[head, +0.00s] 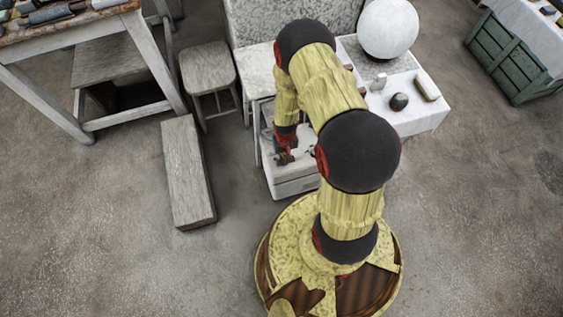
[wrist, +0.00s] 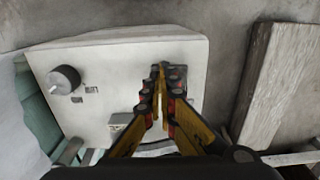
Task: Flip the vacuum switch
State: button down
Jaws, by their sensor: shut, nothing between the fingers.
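A white box-shaped unit (wrist: 110,62) lies below my gripper in the wrist view. Its face carries a round dark knob (wrist: 63,79) with small dark markings beside it, and a small pale block (wrist: 119,122) near my fingers. I cannot tell for certain which of these is the vacuum switch. The white unit (head: 293,187) also shows low in front of the table in the head view. My gripper (wrist: 162,74) is shut and empty over the right part of the unit, right of the knob. In the head view my gripper (head: 284,157) partly covers the unit.
A grey wooden block (head: 188,172) lies on the floor left of the unit. A wooden stool (head: 207,72) stands behind it. A table (head: 432,112) with a white sphere (head: 388,28) is at the right. Open floor (head: 110,230) lies at the front left.

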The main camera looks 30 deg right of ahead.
jog(key=shift+r+p, duration=2.7)
jog(key=shift+r, duration=0.85)
jog(key=s+a+r+g, duration=0.1)
jog(key=s+a+g, duration=0.1)
jog(key=s, duration=0.5)
jog(key=s+a+r+n+t, duration=0.1)
jog(key=a+r+t, duration=0.1)
jog(key=r, duration=1.6)
jog(key=s+a+r+n+t, duration=0.1)
jog(key=s+a+r+t, duration=0.1)
jog(key=r, duration=1.6)
jog(key=s+a+r+n+t, duration=0.1)
jog(key=a+r, duration=0.5)
jog(key=r, duration=1.2)
jog(key=s+t, duration=0.1)
jog(key=t, duration=0.1)
jog(key=shift+s+r+t+p, duration=0.15)
jog(key=shift+r+t+p, duration=0.15)
jog(key=shift+r+p, duration=0.05)
